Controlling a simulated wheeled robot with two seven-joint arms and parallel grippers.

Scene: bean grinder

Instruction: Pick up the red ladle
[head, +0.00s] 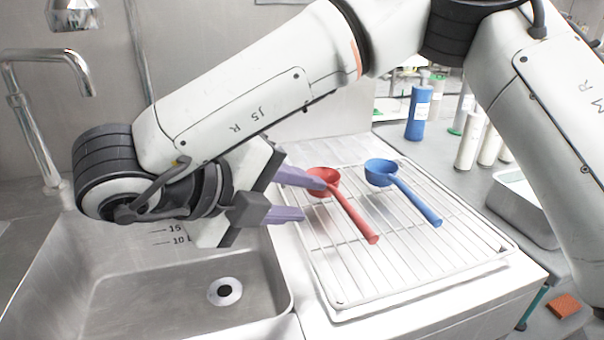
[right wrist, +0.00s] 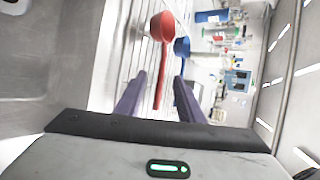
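The red ladle (head: 352,215) lies on a white wire rack, its bowl at the far left and its handle slanting toward the front right. My right gripper (head: 311,198) is open and empty, just left of the ladle. Its upper purple finger overlaps the bowl's edge in the head view; I cannot tell whether they touch. In the right wrist view, the red ladle (right wrist: 165,28) is ahead, with its handle in line with the gap between the open fingers (right wrist: 160,80). My left gripper is not in view.
A blue ladle (head: 412,198) lies right of the red one on the rack (head: 455,250). A steel sink (head: 170,300) is at the left with a tap (head: 40,140). Bottles, including a blue one (head: 418,115), and a metal tray (head: 525,212) stand at the right.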

